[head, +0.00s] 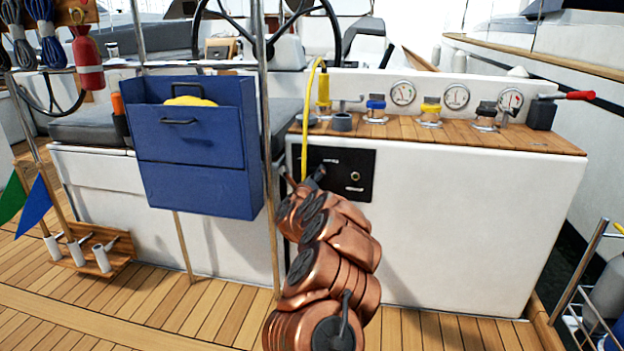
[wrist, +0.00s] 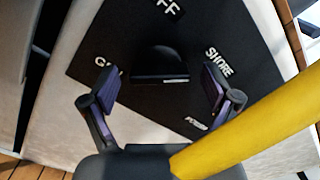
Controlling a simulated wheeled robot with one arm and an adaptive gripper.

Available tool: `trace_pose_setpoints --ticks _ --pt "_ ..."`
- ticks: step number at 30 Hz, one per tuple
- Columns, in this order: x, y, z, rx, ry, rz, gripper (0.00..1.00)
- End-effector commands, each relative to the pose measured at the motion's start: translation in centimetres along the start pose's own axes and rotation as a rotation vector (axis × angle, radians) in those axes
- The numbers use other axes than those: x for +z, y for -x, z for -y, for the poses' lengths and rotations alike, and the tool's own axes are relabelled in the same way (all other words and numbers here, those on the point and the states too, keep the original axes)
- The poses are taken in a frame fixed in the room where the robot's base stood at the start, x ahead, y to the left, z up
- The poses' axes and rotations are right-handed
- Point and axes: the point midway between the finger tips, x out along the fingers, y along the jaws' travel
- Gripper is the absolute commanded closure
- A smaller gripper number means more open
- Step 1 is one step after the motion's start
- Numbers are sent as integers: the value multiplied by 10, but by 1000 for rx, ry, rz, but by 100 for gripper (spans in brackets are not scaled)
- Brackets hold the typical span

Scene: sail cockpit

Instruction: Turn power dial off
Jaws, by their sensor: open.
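The power dial (wrist: 160,63) is a black knob on a black panel (wrist: 105,45), between the labels OFF, SHORE and one partly readable as GEN. Which label it points to is hard to tell. In the wrist view my gripper (wrist: 159,82) is open, with one finger on each side of the dial and visible gaps between. In the head view the panel (head: 362,160) is on the white console front. There my gripper (head: 314,178) is at the panel's lower left, and my copper arm hides the dial.
A yellow cable (head: 306,125) hangs over the console edge beside my gripper; a yellow length (wrist: 260,118) crosses the wrist view's lower right. A blue box (head: 190,140) and metal pole (head: 266,150) stand to the left. Winches and gauges (head: 403,93) line the console top.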

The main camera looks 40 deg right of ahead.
Motion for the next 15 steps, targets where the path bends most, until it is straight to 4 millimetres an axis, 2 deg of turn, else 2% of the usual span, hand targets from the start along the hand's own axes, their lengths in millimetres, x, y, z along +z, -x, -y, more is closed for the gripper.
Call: trace_pose_setpoints --ticks 6,15 --pt "2 -8 -2 3 -1 3 12" --pt "2 -9 -1 2 -2 3 12"
